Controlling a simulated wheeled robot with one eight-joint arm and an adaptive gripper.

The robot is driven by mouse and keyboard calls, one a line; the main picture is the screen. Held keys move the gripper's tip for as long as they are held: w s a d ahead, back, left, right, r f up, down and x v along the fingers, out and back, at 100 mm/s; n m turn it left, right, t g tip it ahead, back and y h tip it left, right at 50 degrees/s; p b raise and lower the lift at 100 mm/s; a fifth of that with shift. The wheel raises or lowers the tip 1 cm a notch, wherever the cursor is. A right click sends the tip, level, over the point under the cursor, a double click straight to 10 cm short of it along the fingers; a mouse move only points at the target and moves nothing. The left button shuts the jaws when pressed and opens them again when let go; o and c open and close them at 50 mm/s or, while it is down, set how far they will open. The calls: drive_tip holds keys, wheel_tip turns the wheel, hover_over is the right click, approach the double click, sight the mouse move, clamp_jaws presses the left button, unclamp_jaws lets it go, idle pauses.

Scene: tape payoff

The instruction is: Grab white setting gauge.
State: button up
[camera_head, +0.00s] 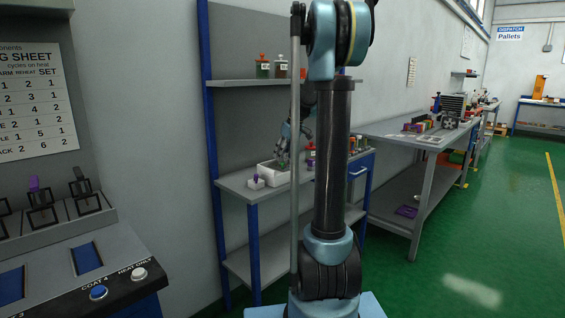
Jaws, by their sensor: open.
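My gripper (285,158) points down over a white open tray (268,174) on the blue-legged bench. It is open. Its fingertips are at or just above the tray; I cannot tell whether they touch anything. Small items in the tray, one greenish, are too small to make out. I cannot pick out a white setting gauge for certain. A small white holder (256,185) with a purple piece stands at the bench's front left corner. My arm's dark upright link hides part of the bench.
Small bottles (311,155) stand right of the tray. A grey worktable (395,131) with coloured items is farther right. A control panel (85,255) is at the near left. Green floor at right is open.

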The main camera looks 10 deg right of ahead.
drive_tip(key=shift+f, duration=0.15)
clamp_jaws()
